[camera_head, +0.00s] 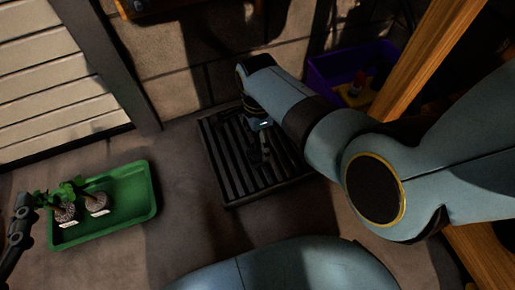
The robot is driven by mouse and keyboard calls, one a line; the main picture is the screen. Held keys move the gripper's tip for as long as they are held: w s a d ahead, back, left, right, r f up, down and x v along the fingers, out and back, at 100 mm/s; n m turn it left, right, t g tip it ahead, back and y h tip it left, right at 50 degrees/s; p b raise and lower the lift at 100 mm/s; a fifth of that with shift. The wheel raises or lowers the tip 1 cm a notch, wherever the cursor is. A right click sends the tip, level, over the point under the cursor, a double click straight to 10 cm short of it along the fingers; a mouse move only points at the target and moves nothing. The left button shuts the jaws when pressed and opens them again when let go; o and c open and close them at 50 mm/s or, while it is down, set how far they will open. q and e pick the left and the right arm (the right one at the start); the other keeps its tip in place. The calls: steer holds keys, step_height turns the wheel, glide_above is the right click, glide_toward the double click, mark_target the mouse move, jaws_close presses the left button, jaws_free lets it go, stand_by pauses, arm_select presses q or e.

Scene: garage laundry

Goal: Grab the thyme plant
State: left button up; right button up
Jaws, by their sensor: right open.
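Two small leafy plants with pale labels sit close together at the left end of a green tray (130,212). One is the left plant (65,212) and the other is the right plant (97,202). The labels are too small to read, so I cannot tell which is thyme. My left gripper (20,228) is dark and partly in view at the left edge, beside the left plant; its jaws are unclear. My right gripper (261,150) is open and empty above a black slatted rack, far to the right of the plants.
The black slatted rack (228,178) lies on the floor near the block wall. A purple bin (322,72) with small items stands at the upper right, beside a wooden post (425,55). The right part of the green tray is bare. Floor between tray and rack is clear.

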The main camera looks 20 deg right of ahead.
steer(key=shift+f, duration=0.35)
arm_select(q)
steer(key=shift+t, duration=0.9)
steer(key=r, duration=0.1)
steer(key=w+r, duration=0.2)
steer(key=shift+d+r, duration=0.2)
steer(key=shift+r, duration=0.15)
arm_select(e)
steer(key=shift+s, duration=0.1)
jaws_close()
